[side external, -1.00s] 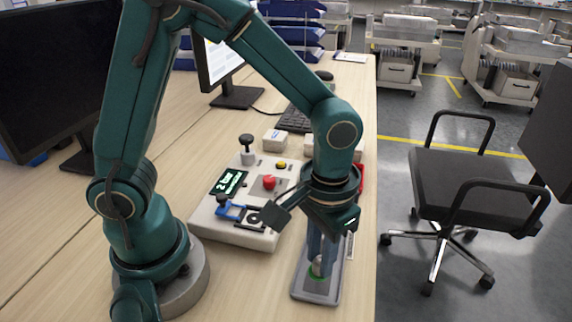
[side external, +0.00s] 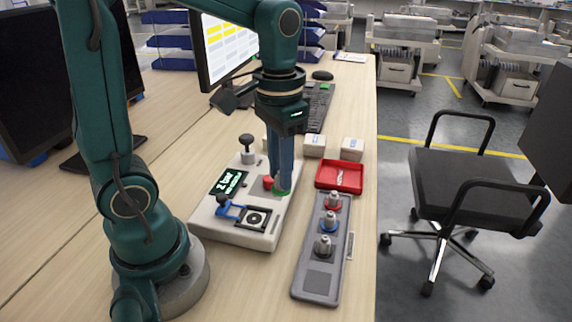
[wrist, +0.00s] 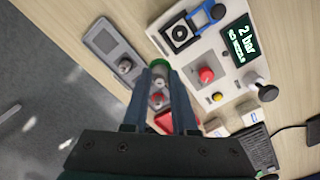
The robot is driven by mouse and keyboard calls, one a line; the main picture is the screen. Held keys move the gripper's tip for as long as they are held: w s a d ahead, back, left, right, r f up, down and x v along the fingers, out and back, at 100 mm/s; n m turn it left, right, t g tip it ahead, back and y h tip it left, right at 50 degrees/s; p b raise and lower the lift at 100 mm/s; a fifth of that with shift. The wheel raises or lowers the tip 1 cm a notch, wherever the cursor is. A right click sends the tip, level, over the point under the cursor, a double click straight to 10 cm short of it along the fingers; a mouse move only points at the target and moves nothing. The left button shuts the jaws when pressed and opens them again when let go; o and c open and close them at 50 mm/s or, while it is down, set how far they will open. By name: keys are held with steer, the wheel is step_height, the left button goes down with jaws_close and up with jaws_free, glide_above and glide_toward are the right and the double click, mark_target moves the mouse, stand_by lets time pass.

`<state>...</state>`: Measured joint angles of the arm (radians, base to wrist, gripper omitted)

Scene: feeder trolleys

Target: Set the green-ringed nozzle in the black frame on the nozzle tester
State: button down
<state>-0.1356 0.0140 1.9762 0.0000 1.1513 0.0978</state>
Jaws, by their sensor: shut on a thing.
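My gripper (side external: 281,188) is shut on the green-ringed nozzle (side external: 282,193), holding it near the tester's right edge in the side view. The fingers hide most of the nozzle; its green ring shows at the fingertips. In the wrist view the nozzle (wrist: 159,63) shows between the fingertips, in the gap between tray and tester. The nozzle tester (side external: 225,232) is a pale box. Its square black frame (side external: 243,222) holds no nozzle and lies left of and nearer the camera than my gripper. A blue clamp (side external: 231,211) stands beside the frame, which also shows in the wrist view (wrist: 180,34).
A grey tray (side external: 315,283) right of the tester holds several other nozzles, with one empty place at the near end. The tester carries a red button (side external: 267,183), a display (side external: 229,182) and a black knob (side external: 246,139). A red bin (side external: 325,179) lies behind the tray.

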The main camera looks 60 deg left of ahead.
steer(key=shift+s+a+f, duration=0.5)
steer(key=shift+s+f, duration=0.2)
steer(key=shift+f, duration=0.4)
steer(key=shift+s+a+f, duration=0.5)
steer(key=shift+s+f, duration=0.15)
steer(key=shift+f, duration=0.4)
steer(key=shift+s+a+f, duration=0.5)
steer(key=shift+s+f, duration=0.2)
steer(key=shift+f, duration=0.4)
steer(key=shift+f, duration=0.4)
steer(key=c, duration=0.6)
jaws_free()
steer(key=shift+r, duration=0.15)
steer(key=shift+r, duration=2.45)
